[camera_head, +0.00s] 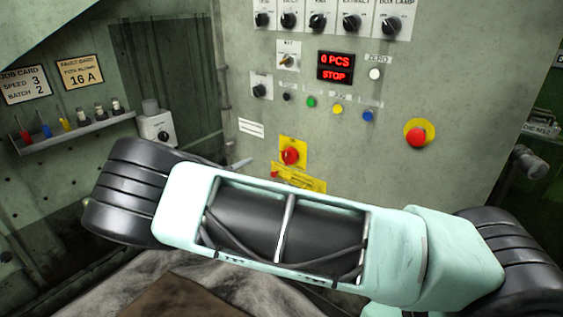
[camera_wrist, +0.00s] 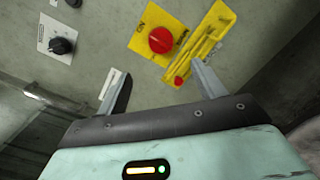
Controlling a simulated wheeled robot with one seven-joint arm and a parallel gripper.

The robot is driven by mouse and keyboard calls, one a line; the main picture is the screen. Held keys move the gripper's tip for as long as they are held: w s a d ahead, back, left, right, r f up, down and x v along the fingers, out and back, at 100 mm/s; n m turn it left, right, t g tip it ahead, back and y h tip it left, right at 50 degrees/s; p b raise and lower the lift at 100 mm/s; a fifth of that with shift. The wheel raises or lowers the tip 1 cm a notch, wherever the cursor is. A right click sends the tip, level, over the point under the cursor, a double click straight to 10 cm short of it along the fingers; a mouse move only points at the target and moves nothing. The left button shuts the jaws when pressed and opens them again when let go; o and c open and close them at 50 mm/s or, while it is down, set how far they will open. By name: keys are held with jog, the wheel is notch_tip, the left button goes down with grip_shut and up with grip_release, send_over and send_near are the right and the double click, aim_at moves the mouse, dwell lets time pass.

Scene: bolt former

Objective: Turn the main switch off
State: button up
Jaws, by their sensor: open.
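The main switch looks to be the red rotary knob (camera_head: 291,155) on a yellow plate, low on the grey control panel. In the wrist view the same red knob (camera_wrist: 161,40) shows at upper centre, with "ON" printed on the plate beside it. A yellow tag (camera_wrist: 199,46) with a small red part adjoins it at lower right. My gripper (camera_wrist: 161,72) is open and empty, its two fingers apart. The knob appears just beyond the fingertips, between their lines, with no contact visible. In the head view my arm hides most of the gripper; one fingertip shows left of the knob.
A red emergency-type button (camera_head: 417,136) on a yellow disc is at the panel's right. Black selector knobs (camera_head: 351,22) line the top; a display (camera_head: 336,67) reads "0 PCS STOP". Coloured buttons (camera_head: 338,109) sit above the switch. A tool shelf (camera_head: 75,132) is at left.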

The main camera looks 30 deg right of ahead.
aim_at(285, 158)
jog(key=b+x, duration=0.1)
jog(key=x, duration=1.2)
jog(key=shift+s, duration=0.1)
jog(key=shift+c, duration=0.3)
jog(key=c, duration=0.9)
